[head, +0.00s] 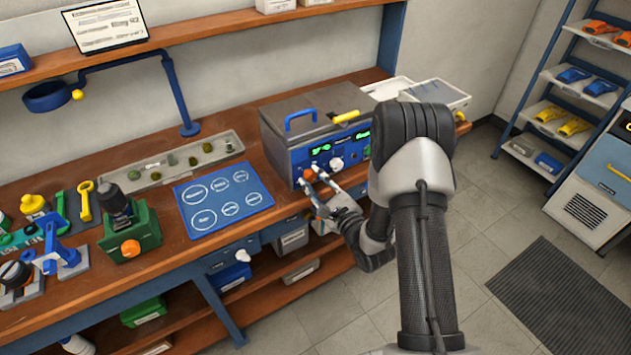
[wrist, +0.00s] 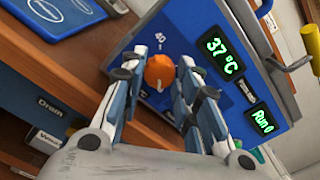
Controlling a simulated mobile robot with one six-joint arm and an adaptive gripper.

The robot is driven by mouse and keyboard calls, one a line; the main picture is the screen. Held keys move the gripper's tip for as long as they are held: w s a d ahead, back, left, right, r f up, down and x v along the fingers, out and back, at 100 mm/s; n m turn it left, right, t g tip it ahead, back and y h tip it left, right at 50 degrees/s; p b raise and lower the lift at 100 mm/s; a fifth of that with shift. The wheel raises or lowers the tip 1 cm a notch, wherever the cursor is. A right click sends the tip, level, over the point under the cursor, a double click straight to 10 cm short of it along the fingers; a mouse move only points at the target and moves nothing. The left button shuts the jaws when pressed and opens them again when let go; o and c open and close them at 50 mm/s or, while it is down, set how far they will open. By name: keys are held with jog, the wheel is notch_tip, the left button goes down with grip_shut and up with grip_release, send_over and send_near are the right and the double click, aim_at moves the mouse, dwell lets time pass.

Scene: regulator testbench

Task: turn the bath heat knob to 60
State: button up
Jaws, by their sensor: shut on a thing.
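The bath (head: 318,105) is a grey lidded box with a blue front panel, standing at the right part of the bench. In the wrist view its orange heat knob (wrist: 158,73) sits on the blue panel (wrist: 200,22), with a "40" mark by its upper side. A green display (wrist: 224,57) beside it reads 37 °C. My gripper (wrist: 161,70) is shut on the knob, one finger on each side. The knob's pointer is not clear. In the head view my gripper (head: 316,184) is at the panel's lower left and partly hides that area.
A second display (wrist: 261,122) seems to read "Run 0". A white knob (head: 336,163) is on the same panel. A blue mat (head: 222,203) with circles lies left of the bath, with a long tray (head: 170,163) behind it. A white tray (head: 435,92) stands at the right.

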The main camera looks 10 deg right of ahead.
jog(key=o, duration=1.1)
jog(key=shift+s, duration=0.1)
jog(key=v, duration=1.2)
